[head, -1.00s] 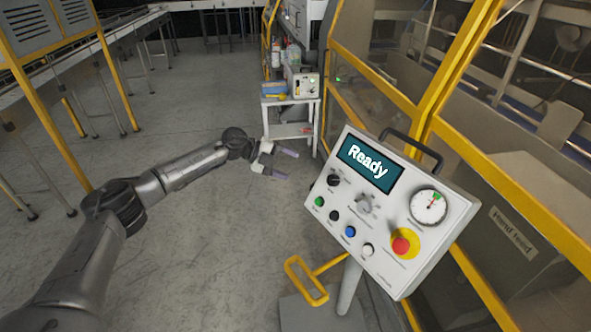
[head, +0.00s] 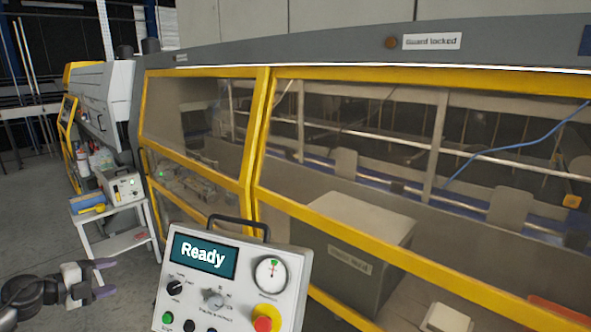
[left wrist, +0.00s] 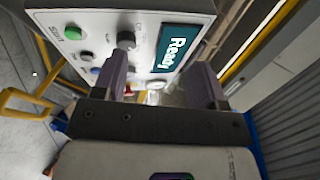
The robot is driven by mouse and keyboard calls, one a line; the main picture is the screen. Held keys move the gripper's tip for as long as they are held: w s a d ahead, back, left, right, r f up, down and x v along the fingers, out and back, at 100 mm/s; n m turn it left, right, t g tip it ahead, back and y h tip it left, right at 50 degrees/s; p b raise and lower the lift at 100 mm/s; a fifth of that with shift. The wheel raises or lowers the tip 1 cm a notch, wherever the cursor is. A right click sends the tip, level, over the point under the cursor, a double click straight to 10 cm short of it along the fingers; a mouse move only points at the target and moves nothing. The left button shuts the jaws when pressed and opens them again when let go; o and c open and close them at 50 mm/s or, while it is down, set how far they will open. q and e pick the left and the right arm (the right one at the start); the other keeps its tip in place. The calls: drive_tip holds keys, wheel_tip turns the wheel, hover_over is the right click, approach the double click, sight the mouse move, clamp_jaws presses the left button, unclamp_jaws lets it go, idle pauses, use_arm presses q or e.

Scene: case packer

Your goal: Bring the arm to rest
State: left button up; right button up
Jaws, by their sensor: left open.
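My left gripper (head: 103,279) is at the lower left of the head view, left of the control panel (head: 290,290) and apart from it. Its two fingers are spread with nothing between them. In the left wrist view the open fingers (left wrist: 160,85) show in front of the panel face (left wrist: 95,20). The panel is a white box with a screen (head: 203,255) that reads "Ready", a dial, a red button on yellow (head: 265,322) and several knobs and buttons. Its lower part is cut off in the head view. My right gripper is not in view.
A yellow-framed guarded machine (head: 262,130) runs behind the panel, with a "Guard locked" sign (head: 432,41). A small white cart (head: 112,218) carrying a box (head: 123,187) stands beyond my left gripper. Grey floor (head: 30,215) is clear at the left.

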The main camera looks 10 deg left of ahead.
use_arm(q)
wheel_tip(320, 180, up, 12)
drive_tip(key=w+a+n+t+y, duration=0.25)
drive_tip(key=n+t+y, duration=0.4)
drive_tip(key=y, duration=0.35)
drive_tip(key=s+d+r+n+g+y, duration=0.1)
drive_tip(key=s+d+n+y, duration=0.15)
drive_tip(key=d+n, duration=0.2)
drive_tip(key=s+d+r+n+g+y, duration=0.1)
drive_tip(key=d+r+n+g+y, duration=0.1)
drive_tip(key=d+n+y, duration=0.3)
drive_tip(key=s+d+f+n+g+h+p, duration=0.1)
drive_tip(key=s+d+f+g+h+p, duration=0.2)
drive_tip(key=s+d+f, duration=0.7)
drive_tip(key=s+d+f+n+g+h+p, duration=0.1)
drive_tip(key=s+d+f+g+h+p, duration=0.1)
drive_tip(key=s+d+f+h, duration=0.75)
drive_tip(key=s+d+f+n+g+p, duration=0.1)
drive_tip(key=s+d+f+g, duration=0.2)
drive_tip(key=s+f, duration=0.4)
drive_tip(key=s+d+f+n+g+y+p, duration=0.1)
drive_tip(key=s+f, duration=0.6)
drive_tip(key=s, duration=0.7)
drive_tip(key=d+g+p, duration=0.1)
drive_tip(key=d+g, duration=0.1)
drive_tip(key=g, duration=0.1)
drive_tip(key=shift+s+d+f+g+y, duration=0.2)
drive_tip(key=shift+d+g+y, duration=0.1)
drive_tip(key=shift+d+g, duration=0.1)
